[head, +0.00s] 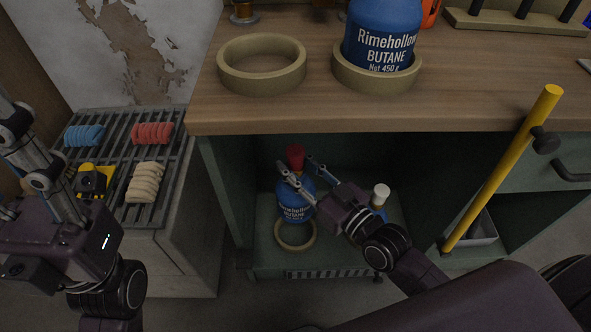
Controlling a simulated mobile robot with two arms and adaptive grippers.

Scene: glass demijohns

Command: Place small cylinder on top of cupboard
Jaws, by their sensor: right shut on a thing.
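A small blue butane cylinder with a red cap (296,212) is upright inside the open cupboard (231,190), below the wooden top. My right gripper (298,168) reaches into the cupboard with its fingers on either side of the cylinder's upper part, shut on it. The cylinder's base shows just above a tan ring (295,236) on the cupboard floor; I cannot tell whether they touch. On the cupboard top (330,50), a larger-looking blue cylinder (385,25) stands in one tan ring. My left gripper (30,150) is over the grill at the left; its fingers' opening is unclear.
An empty tan ring (262,65) lies on the cupboard top. A white-capped cylinder (381,195) stands inside, partly behind my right gripper. A yellow bar (500,170) rises at the right. The grill (115,210) at the left bears coloured pieces.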

